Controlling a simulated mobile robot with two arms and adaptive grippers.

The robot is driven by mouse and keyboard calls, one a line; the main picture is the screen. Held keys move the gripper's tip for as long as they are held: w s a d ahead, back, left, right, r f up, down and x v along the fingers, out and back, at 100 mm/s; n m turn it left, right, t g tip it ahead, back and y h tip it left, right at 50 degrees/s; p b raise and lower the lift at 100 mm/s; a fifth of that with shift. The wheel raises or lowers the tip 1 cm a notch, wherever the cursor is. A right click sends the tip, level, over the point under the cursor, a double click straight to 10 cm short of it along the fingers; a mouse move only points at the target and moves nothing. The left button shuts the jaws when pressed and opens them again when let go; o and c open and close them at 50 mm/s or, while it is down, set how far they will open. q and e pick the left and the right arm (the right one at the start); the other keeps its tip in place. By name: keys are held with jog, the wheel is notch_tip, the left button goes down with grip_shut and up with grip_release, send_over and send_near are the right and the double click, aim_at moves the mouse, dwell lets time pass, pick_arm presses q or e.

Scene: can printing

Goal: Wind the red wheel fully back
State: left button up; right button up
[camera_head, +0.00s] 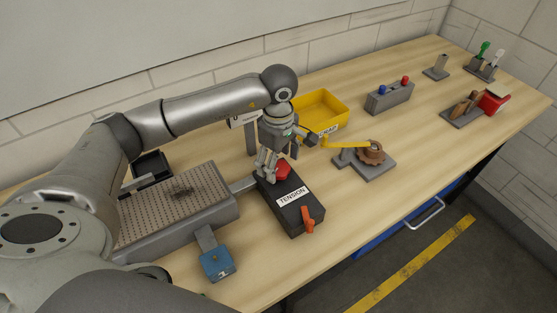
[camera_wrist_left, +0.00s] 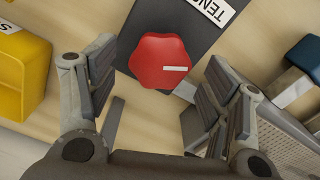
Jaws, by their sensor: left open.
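The red wheel (camera_head: 283,169) is a lobed knob on top of the dark box labelled TENSION (camera_head: 296,204). In the left wrist view the red wheel (camera_wrist_left: 160,60) shows whole, with a white mark pointing right. My left gripper (camera_head: 268,170) is right at the wheel in the head view. In the left wrist view my left gripper (camera_wrist_left: 155,100) is open, with its fingers on either side below the wheel and nothing between them. I cannot tell whether a finger touches the wheel. My right gripper is not in view.
An orange lever (camera_head: 307,219) sits on the front of the box. A perforated grey bed (camera_head: 175,207) and a blue block (camera_head: 217,262) lie left. A yellow bin (camera_head: 322,112) stands behind, and a brown gear on a grey base (camera_head: 371,152) right. The bench's front right is clear.

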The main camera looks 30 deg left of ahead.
pick_arm(q)
jog(key=shift+f, duration=0.9)
jog(key=shift+c, duration=0.3)
jog(key=c, duration=1)
jog(key=shift+o, duration=0.2)
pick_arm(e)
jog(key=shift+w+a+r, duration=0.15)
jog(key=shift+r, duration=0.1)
